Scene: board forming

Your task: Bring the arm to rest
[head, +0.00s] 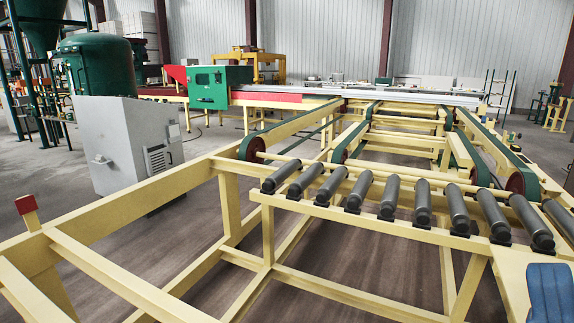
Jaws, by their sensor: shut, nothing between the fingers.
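My gripper does not show in the head view, the only view given. A blue shape shows at the lower right corner, cut off by the frame edge; I cannot tell what it is.
A yellow frame (128,209) with a row of grey rollers (389,197) fills the foreground. Green belts (485,144) run behind it. A grey cabinet (105,147) stands at the left, a green machine box (210,88) and a green tank (97,65) behind. Bare floor (185,240) shows between the beams.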

